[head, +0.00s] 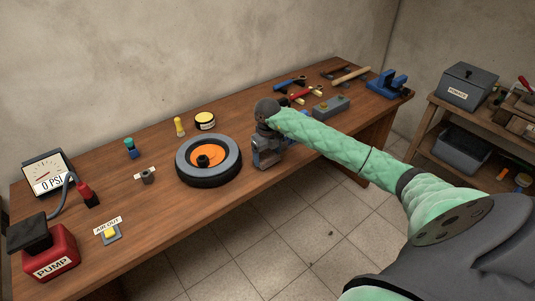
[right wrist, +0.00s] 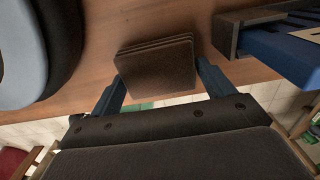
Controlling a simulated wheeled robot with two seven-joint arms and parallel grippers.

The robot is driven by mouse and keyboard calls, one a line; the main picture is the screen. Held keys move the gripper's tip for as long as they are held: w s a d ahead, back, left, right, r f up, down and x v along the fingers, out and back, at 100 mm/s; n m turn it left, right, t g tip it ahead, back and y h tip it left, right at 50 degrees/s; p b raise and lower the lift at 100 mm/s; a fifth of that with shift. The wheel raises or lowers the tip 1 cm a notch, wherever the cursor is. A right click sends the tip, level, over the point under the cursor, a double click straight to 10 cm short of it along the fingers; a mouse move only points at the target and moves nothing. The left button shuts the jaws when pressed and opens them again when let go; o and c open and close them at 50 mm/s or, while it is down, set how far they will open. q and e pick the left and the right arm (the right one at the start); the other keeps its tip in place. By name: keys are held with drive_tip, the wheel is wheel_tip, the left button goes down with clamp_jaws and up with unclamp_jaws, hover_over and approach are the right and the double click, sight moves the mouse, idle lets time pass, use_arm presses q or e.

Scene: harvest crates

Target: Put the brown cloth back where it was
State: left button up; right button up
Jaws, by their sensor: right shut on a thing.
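The brown cloth (right wrist: 156,64), folded in several layers, is between the two fingers of my right gripper (right wrist: 160,82) in the right wrist view. The gripper is shut on it. The wooden bench top shows behind the cloth; I cannot tell whether the cloth touches it. In the head view my right gripper (head: 267,153) is at the bench's front edge, just right of the wheel, and the cloth is hidden there. My left gripper is not in view.
The wheel (head: 181,166) with its orange hub lies close left of the gripper. The workbench (head: 150,221) also holds a pump (head: 54,258), a gauge (head: 44,165), a yellow tin (head: 205,120), a grey block (head: 331,106) and a blue vise (head: 388,85). A shelf stands at right.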

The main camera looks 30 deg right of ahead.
sight(267, 156)
drive_tip(key=shift+f, duration=0.45)
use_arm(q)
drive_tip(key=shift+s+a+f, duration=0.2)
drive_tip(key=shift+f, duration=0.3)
use_arm(e)
drive_tip(key=shift+f, duration=0.1)
drive_tip(key=o, duration=1)
drive_tip(key=shift+c, duration=0.2)
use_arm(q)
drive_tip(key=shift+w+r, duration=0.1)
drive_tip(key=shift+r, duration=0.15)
use_arm(e)
drive_tip(key=shift+r, duration=0.4)
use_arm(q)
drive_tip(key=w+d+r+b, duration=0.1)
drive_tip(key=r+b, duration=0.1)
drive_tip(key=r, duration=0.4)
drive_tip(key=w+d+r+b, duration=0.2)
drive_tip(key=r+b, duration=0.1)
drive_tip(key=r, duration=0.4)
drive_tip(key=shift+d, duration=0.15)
use_arm(e)
wheel_tip(267, 156, up, 12)
drive_tip(key=shift+f, duration=0.25)
